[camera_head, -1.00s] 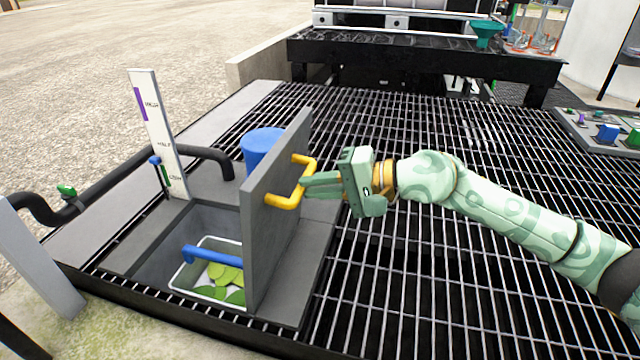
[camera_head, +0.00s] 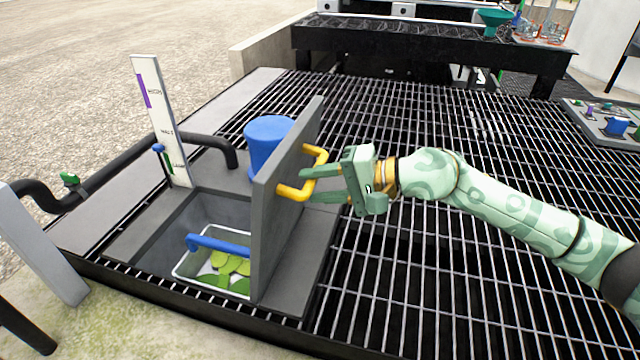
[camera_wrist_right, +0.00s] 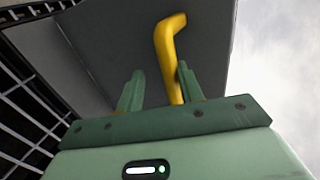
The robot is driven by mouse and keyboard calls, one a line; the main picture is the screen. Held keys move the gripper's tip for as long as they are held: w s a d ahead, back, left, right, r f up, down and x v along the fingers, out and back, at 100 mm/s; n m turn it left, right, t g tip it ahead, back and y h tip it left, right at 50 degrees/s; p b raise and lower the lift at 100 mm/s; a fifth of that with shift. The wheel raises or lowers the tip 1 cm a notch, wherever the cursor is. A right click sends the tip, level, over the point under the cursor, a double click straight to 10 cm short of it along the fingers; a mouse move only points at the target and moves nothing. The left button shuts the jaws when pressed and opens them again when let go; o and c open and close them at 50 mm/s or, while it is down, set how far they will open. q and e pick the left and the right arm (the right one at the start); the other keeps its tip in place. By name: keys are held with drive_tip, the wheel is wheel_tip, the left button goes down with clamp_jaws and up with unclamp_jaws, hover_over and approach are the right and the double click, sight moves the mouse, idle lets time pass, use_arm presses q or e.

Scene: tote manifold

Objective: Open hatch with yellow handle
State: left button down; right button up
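The hatch (camera_head: 278,215) is a grey panel standing nearly upright at the right edge of a square opening. Its yellow handle (camera_head: 318,165) is a bent bar on the face toward my right arm. My right gripper (camera_head: 308,185) is at the handle with its two fingers spread apart. In the right wrist view the handle (camera_wrist_right: 168,50) runs between the open fingers (camera_wrist_right: 160,75), closer to the right finger; I cannot tell if they touch. My left gripper is not in view.
The opening holds a white bin (camera_head: 183,266) with green pieces and a blue handle (camera_head: 218,245). A blue cylinder (camera_head: 268,140) stands behind the hatch, and a white level board (camera_head: 160,120) at the left. Open grating (camera_head: 420,290) spreads to the right.

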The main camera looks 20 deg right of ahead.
drive_tip(key=shift+d, duration=0.1)
idle(0.3)
